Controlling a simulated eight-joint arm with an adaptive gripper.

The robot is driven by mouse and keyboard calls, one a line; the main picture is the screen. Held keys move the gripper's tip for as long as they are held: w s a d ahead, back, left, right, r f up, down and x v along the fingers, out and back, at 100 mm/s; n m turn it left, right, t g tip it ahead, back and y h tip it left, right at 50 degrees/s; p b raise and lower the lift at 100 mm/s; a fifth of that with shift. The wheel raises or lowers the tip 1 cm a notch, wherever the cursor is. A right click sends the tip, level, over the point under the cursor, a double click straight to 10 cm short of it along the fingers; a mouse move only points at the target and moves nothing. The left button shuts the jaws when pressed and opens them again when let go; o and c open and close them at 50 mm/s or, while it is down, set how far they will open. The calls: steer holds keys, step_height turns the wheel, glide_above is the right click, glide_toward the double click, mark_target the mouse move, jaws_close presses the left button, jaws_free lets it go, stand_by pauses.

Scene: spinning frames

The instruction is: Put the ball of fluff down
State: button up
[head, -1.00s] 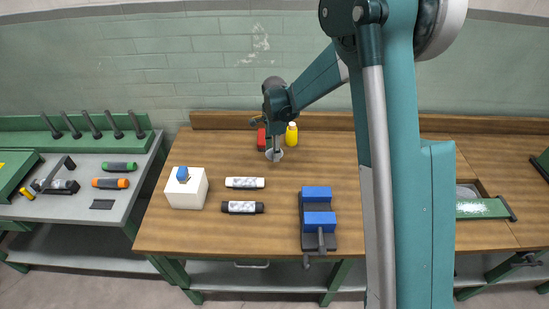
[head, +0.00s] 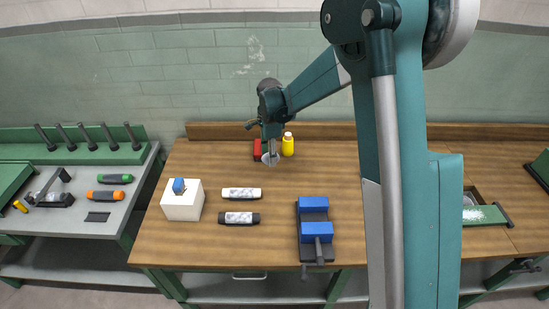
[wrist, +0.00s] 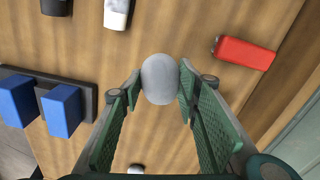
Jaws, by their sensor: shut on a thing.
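The ball of fluff, pale grey and rounded, is between my fingertips in the wrist view (wrist: 160,78). It also shows as a small pale shape below my gripper in the head view (head: 270,159). My gripper (wrist: 160,90) is shut on it, with a green ridged finger on each side. In the head view, my gripper (head: 270,152) is over the back middle of the wooden bench (head: 220,235). I cannot tell whether the ball touches the bench top.
A red block (head: 257,150) and a yellow bottle (head: 288,146) stand close to my gripper.

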steer(key=s+d+m, duration=0.1)
steer(key=s+d, duration=0.4)
steer(key=d, duration=0.6)
steer(key=s+d, duration=0.5)
steer(key=d, duration=0.5)
steer(key=s+d+m, duration=0.1)
steer(key=s+d, duration=1.4)
steer(key=s, duration=0.1)
steer(key=shift+r+m, duration=0.15)
steer(key=shift+m, duration=0.15)
steer(key=shift+f+b, duration=0.3)
steer(key=shift+f, duration=2.6)
steer(key=shift+f, duration=0.15)
steer(key=shift+f, duration=1.95)
